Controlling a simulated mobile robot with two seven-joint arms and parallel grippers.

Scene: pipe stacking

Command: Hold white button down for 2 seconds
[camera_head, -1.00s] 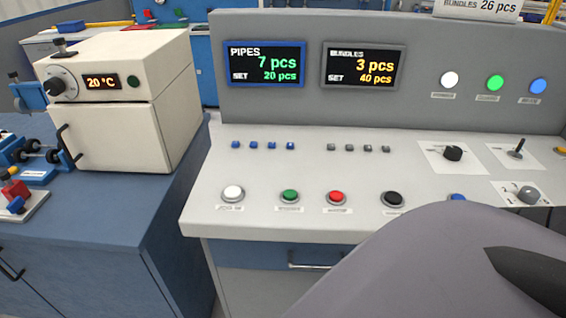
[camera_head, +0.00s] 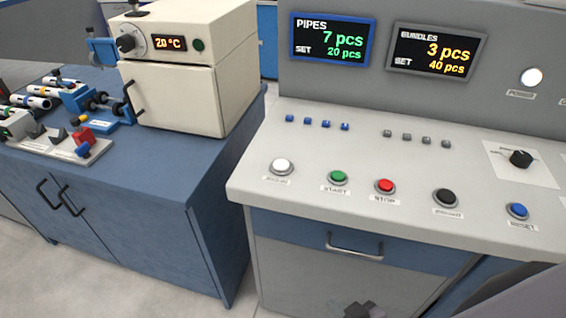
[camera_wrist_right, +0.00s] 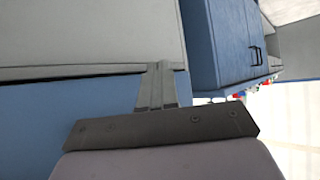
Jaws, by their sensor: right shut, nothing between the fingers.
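The white button (camera_head: 282,166) is round, in a grey ring, at the left end of the front row on the control panel's sloping top. Nothing touches it. My right gripper (camera_head: 360,309) shows as a small dark shape at the bottom edge of the head view, in front of the cabinet and well below the button. In the right wrist view its fingers (camera_wrist_right: 160,75) are together and empty, beside the panel's front edge. The white button is not seen in that view. My left gripper is not in view.
Right of the white button are the green START button (camera_head: 338,177), red STOP button (camera_head: 385,186), a black button (camera_head: 446,196) and blue RESET button (camera_head: 517,210). A drawer handle (camera_head: 354,247) sits below the panel edge. A cream oven (camera_head: 175,95) stands on the blue cabinet left.

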